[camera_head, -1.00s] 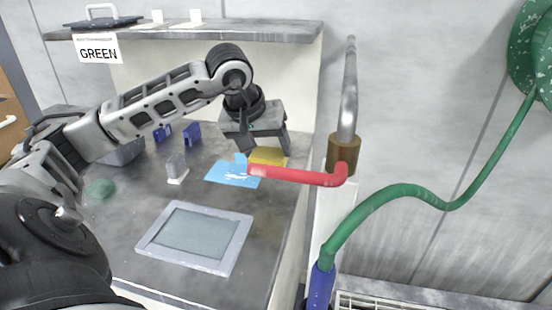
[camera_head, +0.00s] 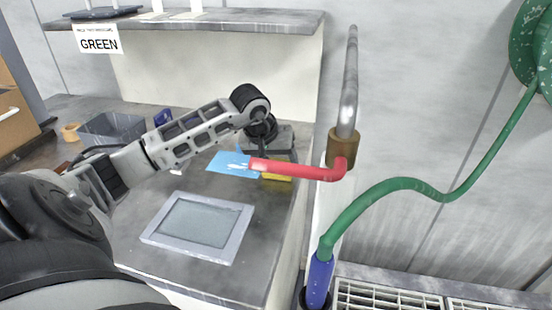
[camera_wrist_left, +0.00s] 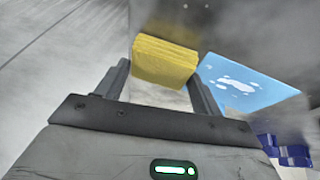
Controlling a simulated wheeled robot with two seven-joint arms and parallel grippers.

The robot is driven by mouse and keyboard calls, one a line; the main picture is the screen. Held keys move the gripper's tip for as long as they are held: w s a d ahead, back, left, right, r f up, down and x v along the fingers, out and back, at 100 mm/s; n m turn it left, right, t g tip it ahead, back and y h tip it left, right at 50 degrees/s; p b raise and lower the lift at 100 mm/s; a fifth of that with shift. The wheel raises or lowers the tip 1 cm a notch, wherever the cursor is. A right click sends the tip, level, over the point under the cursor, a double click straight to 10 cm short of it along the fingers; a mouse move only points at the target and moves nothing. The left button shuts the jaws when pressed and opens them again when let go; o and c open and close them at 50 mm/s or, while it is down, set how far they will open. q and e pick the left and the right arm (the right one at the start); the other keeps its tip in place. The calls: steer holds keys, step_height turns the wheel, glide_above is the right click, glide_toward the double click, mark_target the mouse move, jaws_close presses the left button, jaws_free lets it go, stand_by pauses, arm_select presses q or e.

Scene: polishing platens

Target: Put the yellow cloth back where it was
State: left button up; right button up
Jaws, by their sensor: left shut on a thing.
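The yellow cloth (camera_head: 275,178) is a folded pad at the right end of the grey worktop, partly hidden behind a red lever. In the left wrist view, the cloth (camera_wrist_left: 165,62) sits between the fingertips of my left gripper (camera_wrist_left: 160,75), which is shut on it. In the head view my left gripper (camera_head: 272,155) points down over the worktop, its fingertips partly hidden by the red lever. I cannot tell whether the cloth touches the worktop. A blue cloth with white marks (camera_head: 232,164) lies to the left of it. My right gripper is not in view.
The red lever (camera_head: 300,170) and its brass-fitted pipe (camera_head: 343,148) stand close in front of my gripper. A grey framed panel (camera_head: 198,228) lies nearer on the worktop. A dark bin (camera_head: 112,128) stands at left. A shelf with a GREEN sign (camera_head: 99,41) is behind.

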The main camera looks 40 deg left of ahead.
arm_select(q)
steer(key=o, duration=1.3)
steer(key=shift+f, duration=0.1)
steer(key=shift+s+r, duration=0.15)
steer(key=shift+r, duration=0.4)
steer(key=v, duration=1.1)
steer(key=shift+b, duration=0.35)
